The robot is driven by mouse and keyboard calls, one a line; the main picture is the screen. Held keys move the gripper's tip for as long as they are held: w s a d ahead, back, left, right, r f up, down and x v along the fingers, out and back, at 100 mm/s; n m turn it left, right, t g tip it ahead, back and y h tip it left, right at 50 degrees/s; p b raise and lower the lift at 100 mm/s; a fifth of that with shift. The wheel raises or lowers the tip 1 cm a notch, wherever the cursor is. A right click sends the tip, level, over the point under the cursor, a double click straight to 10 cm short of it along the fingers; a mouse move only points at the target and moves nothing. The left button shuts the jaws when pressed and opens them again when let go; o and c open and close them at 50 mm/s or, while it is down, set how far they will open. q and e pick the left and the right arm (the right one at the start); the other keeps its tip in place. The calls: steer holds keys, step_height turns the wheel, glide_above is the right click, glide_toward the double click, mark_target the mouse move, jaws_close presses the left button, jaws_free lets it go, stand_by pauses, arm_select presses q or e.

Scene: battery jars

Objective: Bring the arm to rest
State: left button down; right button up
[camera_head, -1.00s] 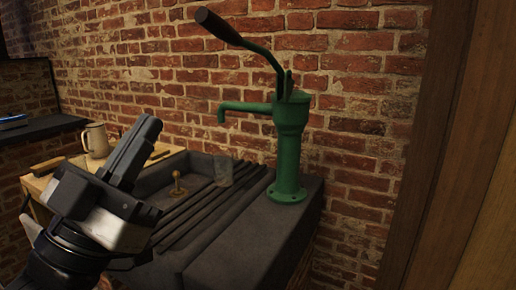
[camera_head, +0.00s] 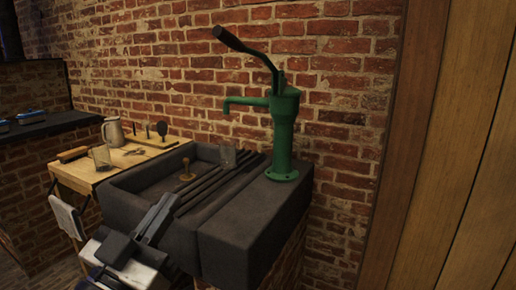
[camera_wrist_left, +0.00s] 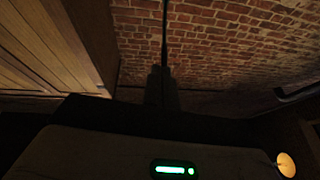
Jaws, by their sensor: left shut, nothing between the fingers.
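My left gripper (camera_head: 158,217) shows at the lower middle-left of the head view, in front of the dark stone sink (camera_head: 128,208). Its fingers are shut together with nothing between them, pointing up and to the right. In the left wrist view the closed fingers (camera_wrist_left: 160,88) are dark against the brick wall. My right gripper is in neither view.
A green hand pump (camera_head: 284,130) stands on the sink's right block. A wooden table (camera_head: 84,174) on the left holds a pitcher (camera_head: 113,132), another glass (camera_head: 101,157) and a brush (camera_head: 73,154).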

arm_select(q)
step_height(320, 180, down, 20)
steer(key=s+n+g+y+p, duration=0.1)
steer(key=s+n+g+y, duration=0.2)
steer(key=g+y, duration=0.15)
steer(key=s+f+g+y+p, duration=0.1)
steer(key=s+f+g, duration=0.5)
steer(key=s+f, duration=0.3)
step_height(320, 180, down, 4)
steer(key=shift+s+a+f, duration=0.2)
steer(key=shift+s+a, duration=0.1)
steer(key=shift+s, duration=0.1)
